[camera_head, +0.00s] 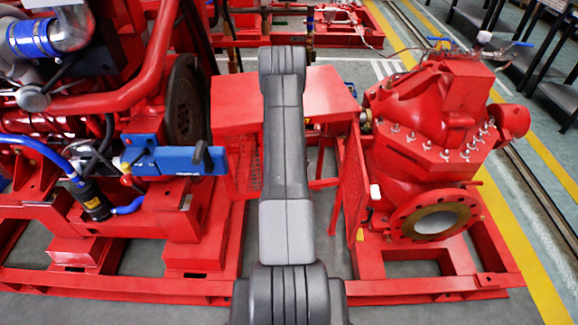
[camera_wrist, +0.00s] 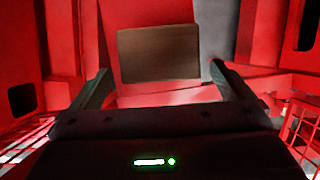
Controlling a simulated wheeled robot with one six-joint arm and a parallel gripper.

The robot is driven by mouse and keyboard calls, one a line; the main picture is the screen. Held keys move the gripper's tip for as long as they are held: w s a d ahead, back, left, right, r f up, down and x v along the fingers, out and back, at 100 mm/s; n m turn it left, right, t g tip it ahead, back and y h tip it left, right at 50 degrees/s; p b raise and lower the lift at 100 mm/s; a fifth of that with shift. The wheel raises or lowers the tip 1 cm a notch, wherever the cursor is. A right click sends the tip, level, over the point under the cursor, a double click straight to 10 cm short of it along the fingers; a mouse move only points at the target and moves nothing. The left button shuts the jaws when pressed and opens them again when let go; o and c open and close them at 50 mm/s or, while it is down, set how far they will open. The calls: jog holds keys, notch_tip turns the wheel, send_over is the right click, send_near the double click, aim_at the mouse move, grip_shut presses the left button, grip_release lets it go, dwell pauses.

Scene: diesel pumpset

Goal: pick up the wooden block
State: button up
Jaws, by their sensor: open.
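The wooden block (camera_wrist: 159,53) shows in the wrist view as a brown rectangle, upper middle, in front of red metal surfaces. My gripper (camera_wrist: 160,80) is open, with one dark finger at the left and one at the right. The block appears between the two fingers and a little beyond their tips, with a visible gap on each side. I cannot tell how far beyond the tips it is. In the head view my arm reaches forward over the red table-like guard, and neither the block nor the gripper can be seen there.
In the head view a red engine with a blue lever (camera_head: 175,160) stands at the left. A red pump (camera_head: 430,140) stands at the right. The red guard top (camera_head: 330,95) lies between them. Red mesh panels flank the arm.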

jog(key=p, duration=0.1)
jog(key=w+p, duration=0.1)
jog(key=shift+w+r+p, duration=0.25)
jog(key=shift+p, duration=0.15)
jog(key=shift+x, duration=1.75)
jog(key=shift+s, duration=0.1)
jog(key=c, duration=1)
